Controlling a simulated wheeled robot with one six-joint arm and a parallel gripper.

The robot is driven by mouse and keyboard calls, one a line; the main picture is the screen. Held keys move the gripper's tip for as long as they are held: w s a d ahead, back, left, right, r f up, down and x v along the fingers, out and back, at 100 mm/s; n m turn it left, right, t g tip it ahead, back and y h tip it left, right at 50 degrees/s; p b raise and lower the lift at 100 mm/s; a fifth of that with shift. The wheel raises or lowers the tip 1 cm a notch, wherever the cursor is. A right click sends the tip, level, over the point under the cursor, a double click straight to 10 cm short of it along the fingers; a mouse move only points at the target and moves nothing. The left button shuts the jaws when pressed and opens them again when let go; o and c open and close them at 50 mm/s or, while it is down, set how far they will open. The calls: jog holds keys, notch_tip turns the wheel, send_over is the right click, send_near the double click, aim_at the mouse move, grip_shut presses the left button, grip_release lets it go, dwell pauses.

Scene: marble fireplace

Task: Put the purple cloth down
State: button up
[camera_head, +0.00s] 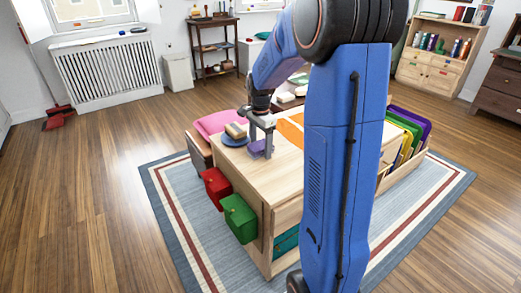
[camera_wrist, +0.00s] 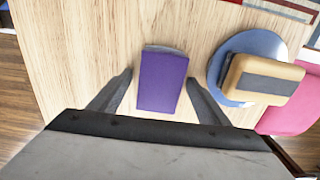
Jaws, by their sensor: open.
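The purple cloth (camera_wrist: 162,80) is a small folded rectangle on the pale wooden table top (camera_wrist: 90,40). In the head view the cloth (camera_head: 256,148) lies near the table's left edge. My gripper (camera_wrist: 160,88) is open, with one finger on each side of the cloth and a gap between each finger and the cloth. In the head view my gripper (camera_head: 262,128) is just over the cloth, low to the table top.
A blue plate (camera_wrist: 220,65) with a tan and grey block (camera_wrist: 264,79) on it is close to the cloth. A pink item (camera_head: 218,122) lies behind. Red (camera_head: 215,187) and green (camera_head: 239,218) boxes hang on the table's left side. An orange sheet (camera_head: 290,131) lies farther right.

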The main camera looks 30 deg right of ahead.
aim_at(260, 145)
jog(key=c, duration=1.2)
jog(key=shift+r, duration=0.1)
jog(key=shift+c, duration=0.2)
notch_tip(260, 145, up, 10)
jog(key=shift+f, duration=0.15)
